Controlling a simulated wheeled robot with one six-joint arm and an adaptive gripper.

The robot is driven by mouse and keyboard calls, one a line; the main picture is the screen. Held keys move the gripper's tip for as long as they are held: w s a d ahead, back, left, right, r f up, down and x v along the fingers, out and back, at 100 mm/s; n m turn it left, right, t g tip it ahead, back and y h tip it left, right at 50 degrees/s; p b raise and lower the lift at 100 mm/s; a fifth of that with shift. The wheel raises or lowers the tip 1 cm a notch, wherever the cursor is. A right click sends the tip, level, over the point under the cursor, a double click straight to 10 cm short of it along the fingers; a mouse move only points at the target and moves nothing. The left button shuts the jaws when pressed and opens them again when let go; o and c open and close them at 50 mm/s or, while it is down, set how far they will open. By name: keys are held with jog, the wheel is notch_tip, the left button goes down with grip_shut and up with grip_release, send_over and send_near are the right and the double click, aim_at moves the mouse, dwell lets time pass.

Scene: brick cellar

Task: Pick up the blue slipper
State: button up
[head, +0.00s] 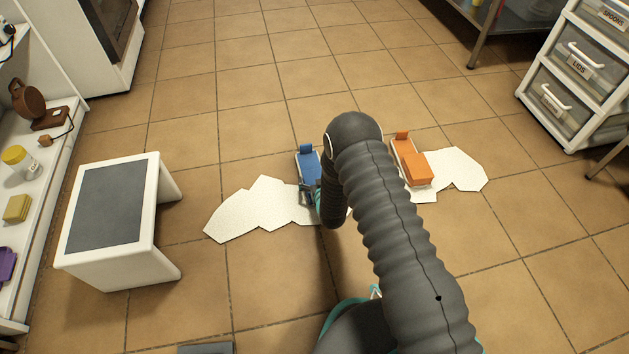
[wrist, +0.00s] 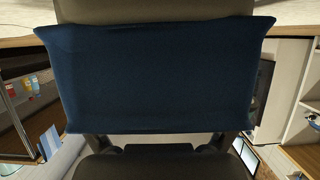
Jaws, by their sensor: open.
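The blue slipper (head: 308,164) lies on the floor in the middle of the head view, on a pale irregular mat (head: 262,205). My gripper (head: 309,195) is at its near end, which the gripper and arm partly hide. In the wrist view, a broad dark blue part of the slipper (wrist: 155,80) fills the middle. It lies between the two dark fingers, one at the top edge and one at the bottom. The jaws are open; I cannot tell if either finger touches the slipper.
An orange slipper (head: 416,168) lies to the right, beyond my arm. A white stool with a grey top (head: 108,208) stands at the left, near a shelf unit (head: 45,200). White drawers (head: 578,70) stand at the right. The tiled floor behind the slippers is clear.

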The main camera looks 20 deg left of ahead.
jog(key=c, duration=0.9)
jog(key=shift+r, duration=0.15)
